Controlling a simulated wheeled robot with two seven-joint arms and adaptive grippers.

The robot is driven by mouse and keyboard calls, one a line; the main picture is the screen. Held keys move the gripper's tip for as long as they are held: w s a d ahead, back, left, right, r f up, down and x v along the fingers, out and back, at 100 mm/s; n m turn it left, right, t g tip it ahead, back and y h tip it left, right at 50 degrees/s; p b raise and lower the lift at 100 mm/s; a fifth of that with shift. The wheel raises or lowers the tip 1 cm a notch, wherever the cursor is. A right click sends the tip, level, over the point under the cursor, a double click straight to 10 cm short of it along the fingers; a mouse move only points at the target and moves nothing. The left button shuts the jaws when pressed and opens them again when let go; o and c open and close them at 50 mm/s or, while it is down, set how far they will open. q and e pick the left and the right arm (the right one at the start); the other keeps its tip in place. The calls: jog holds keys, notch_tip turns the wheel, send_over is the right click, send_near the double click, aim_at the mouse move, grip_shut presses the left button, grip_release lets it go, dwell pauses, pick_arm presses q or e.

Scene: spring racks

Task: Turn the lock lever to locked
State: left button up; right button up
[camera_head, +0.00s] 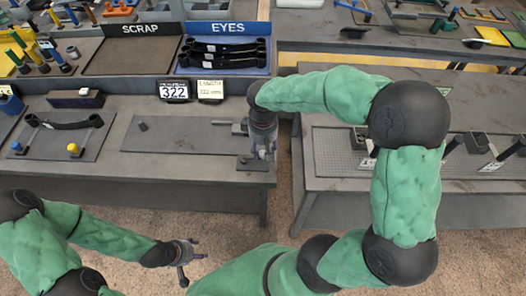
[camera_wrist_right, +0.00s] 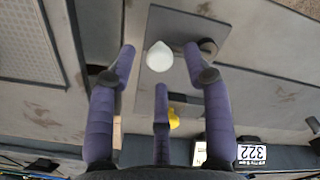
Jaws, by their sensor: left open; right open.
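A pale round knob (camera_wrist_right: 159,56) shows in the right wrist view, over a dark plate (camera_wrist_right: 175,22) near the bench's front edge. I take it for the lock lever's end; its arm and its angle cannot be made out. In the head view the dark plate (camera_head: 249,164) lies under my right gripper (camera_head: 263,152), which hides most of what is on it. The right gripper is open, its purple fingers (camera_wrist_right: 160,85) spread around the knob's side of the plate, apparently empty. My left gripper (camera_head: 190,262) is open and empty, low in front of the bench.
A yellow part (camera_wrist_right: 173,118) is partly behind a finger in the right wrist view. A display reading 322 (camera_head: 174,91) stands at the bench's back. The bench middle (camera_head: 180,165) is mostly clear.

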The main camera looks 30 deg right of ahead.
jog(key=shift+f, duration=0.8)
jog(key=shift+c, duration=0.2)
grip_shut()
jog(key=shift+w+d, duration=0.1)
jog(key=n+p, duration=0.1)
jog(key=w+n+p, duration=0.1)
jog(key=shift+w+d+r+n, duration=0.15)
jog(key=shift+d+n, duration=0.1)
jog(key=shift+n, duration=0.15)
jog(key=n+p, duration=0.1)
jog(key=w+n+p, duration=0.1)
jog(key=shift+w+d+n, duration=0.15)
jog(key=shift+w+n, duration=0.1)
jog(key=shift+n, duration=0.15)
jog(key=w+n+p, duration=0.2)
jog(key=n, duration=0.1)
jog(key=shift+p, duration=0.35)
jog(key=shift+w+a+n+p, duration=0.2)
jog(key=shift+w+n+p, duration=0.25)
jog(key=shift+n, duration=0.45)
jog(key=shift+w+a+n+p, duration=0.2)
jog(key=shift+w+n+p, duration=0.25)
jog(key=shift+n, duration=0.45)
jog(key=shift+s, duration=0.1)
